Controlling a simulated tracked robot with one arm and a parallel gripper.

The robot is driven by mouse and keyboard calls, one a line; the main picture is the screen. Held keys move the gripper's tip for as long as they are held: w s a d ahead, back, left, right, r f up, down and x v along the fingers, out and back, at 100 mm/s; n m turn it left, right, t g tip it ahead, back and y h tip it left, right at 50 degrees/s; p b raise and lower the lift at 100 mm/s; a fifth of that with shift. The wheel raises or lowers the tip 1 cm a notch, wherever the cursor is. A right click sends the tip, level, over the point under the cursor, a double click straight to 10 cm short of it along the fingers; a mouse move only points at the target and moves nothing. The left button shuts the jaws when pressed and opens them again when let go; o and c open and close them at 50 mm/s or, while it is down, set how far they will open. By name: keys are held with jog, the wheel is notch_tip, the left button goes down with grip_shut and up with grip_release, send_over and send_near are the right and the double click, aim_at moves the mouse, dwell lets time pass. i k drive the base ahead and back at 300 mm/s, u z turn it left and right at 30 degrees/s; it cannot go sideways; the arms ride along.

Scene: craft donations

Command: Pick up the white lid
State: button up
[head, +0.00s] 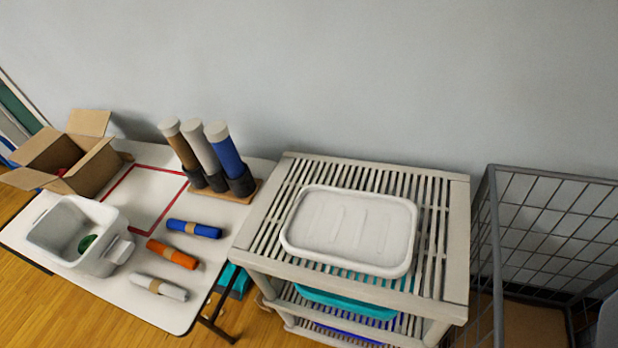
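The white lid (348,230) lies flat on the slatted top of the beige shelf unit (459,230), right of the table. It is rectangular with rounded corners, a raised rim and faint ridges across its middle. Nothing lies on it or covers it. My gripper does not show in the head view.
The white table (119,296) holds a cardboard box (97,169), a white bin (100,262), upright tubes in a holder (219,191), and blue (194,229), orange (172,254) and white (158,287) rolls. A wire cage (494,260) stands right of the shelf. A wall is behind.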

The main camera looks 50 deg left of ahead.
aim_at(371, 233)
jog(key=u, duration=0.55)
jog(key=i, duration=1)
jog(key=u, duration=0.5)
jog(key=k, duration=0.75)
jog(key=u, duration=0.2)
jog(key=i, duration=0.85)
jog(key=z, duration=0.05)
